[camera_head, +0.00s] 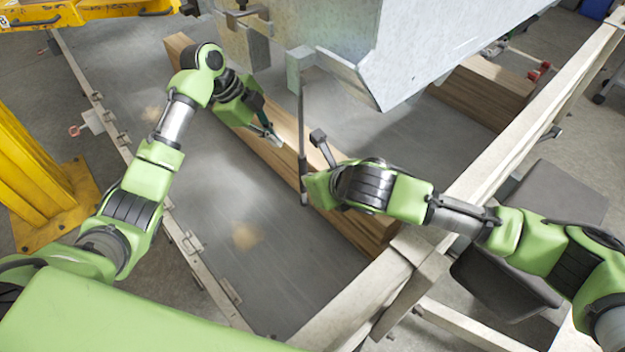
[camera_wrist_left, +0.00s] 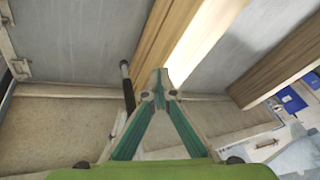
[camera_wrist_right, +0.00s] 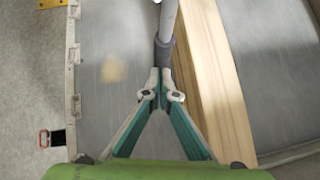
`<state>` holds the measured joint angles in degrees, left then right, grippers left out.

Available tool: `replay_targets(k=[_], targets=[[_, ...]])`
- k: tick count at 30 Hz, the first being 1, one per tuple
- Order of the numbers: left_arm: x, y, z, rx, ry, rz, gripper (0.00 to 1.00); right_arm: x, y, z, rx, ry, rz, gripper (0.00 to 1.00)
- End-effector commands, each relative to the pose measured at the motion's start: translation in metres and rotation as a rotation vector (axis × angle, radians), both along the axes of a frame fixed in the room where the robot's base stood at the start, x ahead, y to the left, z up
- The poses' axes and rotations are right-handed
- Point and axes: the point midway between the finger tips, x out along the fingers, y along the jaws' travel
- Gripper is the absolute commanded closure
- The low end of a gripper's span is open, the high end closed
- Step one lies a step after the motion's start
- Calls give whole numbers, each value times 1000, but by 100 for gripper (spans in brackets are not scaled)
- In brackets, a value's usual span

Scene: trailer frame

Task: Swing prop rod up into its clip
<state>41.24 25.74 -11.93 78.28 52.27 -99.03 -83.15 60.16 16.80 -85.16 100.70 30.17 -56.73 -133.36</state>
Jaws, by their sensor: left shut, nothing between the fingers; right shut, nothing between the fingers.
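The prop rod (camera_head: 301,115) is a thin grey bar with a dark sleeve at its lower end. It hangs nearly upright below a bracket under the raised grey body. My right gripper (camera_wrist_right: 161,88) is shut, its fingertips at the dark sleeve of the rod (camera_wrist_right: 167,18) in the right wrist view; I cannot tell whether they touch. Its fingers are mostly hidden in the head view. My left gripper (camera_head: 274,138) is shut and empty above the wooden beam, left of the rod. I cannot make out the clip.
The raised grey body (camera_head: 420,45) overhangs the frame at the top. A long wooden beam (camera_head: 355,222) crosses under both grippers. Pale trailer rails (camera_head: 545,95) run along the sides. A yellow post (camera_head: 35,165) stands left. The grey deck (camera_head: 235,210) is mostly clear.

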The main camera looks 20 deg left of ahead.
Motion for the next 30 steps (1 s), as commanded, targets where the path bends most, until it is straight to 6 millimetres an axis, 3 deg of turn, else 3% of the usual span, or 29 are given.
replay_targets(k=[11,14,15,25,30], targets=[[0,0,0,0,0,0,99,4,7,-1,29,-18,1,100],[0,0,0,0,0,0,73,4,7,-1,29,-18,1,100],[0,0,0,0,0,0,69,4,7,-1,29,-18,1,100],[0,1,1,0,0,0,69,4,7,-1,29,-18,1,100],[-3,8,17,0,-4,2,69,4,7,-1,29,-18,1,100]])
